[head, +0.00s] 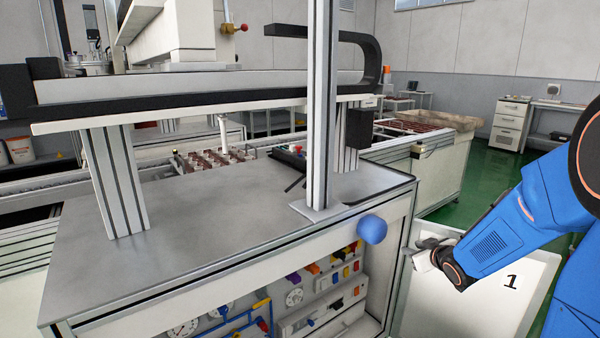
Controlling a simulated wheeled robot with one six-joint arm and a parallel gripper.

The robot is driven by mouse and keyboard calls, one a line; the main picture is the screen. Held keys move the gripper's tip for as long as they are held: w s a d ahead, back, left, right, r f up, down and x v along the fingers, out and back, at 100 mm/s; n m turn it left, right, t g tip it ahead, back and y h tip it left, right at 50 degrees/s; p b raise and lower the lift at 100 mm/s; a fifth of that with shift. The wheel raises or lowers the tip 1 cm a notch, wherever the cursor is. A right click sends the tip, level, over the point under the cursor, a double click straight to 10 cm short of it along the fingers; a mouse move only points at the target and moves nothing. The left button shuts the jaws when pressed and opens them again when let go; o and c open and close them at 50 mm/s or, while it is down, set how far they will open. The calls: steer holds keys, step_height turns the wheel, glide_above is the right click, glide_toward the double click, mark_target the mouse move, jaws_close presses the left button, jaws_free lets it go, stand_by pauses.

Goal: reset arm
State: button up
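My blue arm comes in from the right edge and bends down to the left. My gripper (425,257) is at the end of its dark wrist, small and pale, in front of a white panel marked "1" (478,302). Its fingers are too small and too much turned away to tell whether they are open or shut. I see no object clearly held in it.
A grey-topped machine bench (190,225) with posts and an overhead beam fills the left and middle. A blue ball-shaped knob (372,229) sticks out at its front corner, left of my gripper. Gauges and valves (295,297) sit below. Green floor shows behind.

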steer(key=s+r+m+g+h, duration=0.2)
steer(key=s+r, duration=0.1)
steer(key=s, duration=0.5)
steer(key=s+r+m+g+h, duration=0.15)
steer(key=s+r, duration=0.25)
steer(key=s, duration=0.5)
steer(key=s+a+g+y, duration=0.1)
steer(key=s+a, duration=0.3)
steer(key=s, duration=0.7)
steer(key=s+a+m+g+y, duration=0.1)
steer(key=s+a+g, duration=0.2)
steer(key=s, duration=0.9)
steer(key=shift+a, duration=0.35)
steer(key=shift+y, duration=0.25)
